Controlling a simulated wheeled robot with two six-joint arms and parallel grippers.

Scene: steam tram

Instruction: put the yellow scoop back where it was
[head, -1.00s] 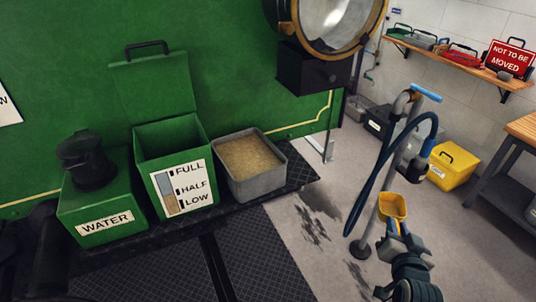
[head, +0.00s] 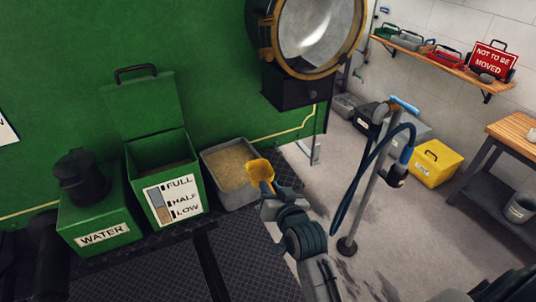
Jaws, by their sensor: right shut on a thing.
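My right gripper (head: 266,189) is shut on the blue handle of the yellow scoop (head: 260,171). The scoop's bowl points away from the gripper and overlaps the right side of the grey sand bin (head: 239,201) in the head view. I cannot tell whether it touches the rim or how high above it is. The bin holds pale sand (head: 226,164) and stands on the dark tread-plate ledge. I cannot see whether the bowl holds sand. My left gripper is not in view.
An open green box (head: 197,184) with a FULL/HALF/LOW label stands left of the bin, with a green WATER can (head: 88,222) beside it. A large lamp (head: 310,40) hangs above right. A hose stand (head: 361,195) and a yellow box (head: 436,165) stand right.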

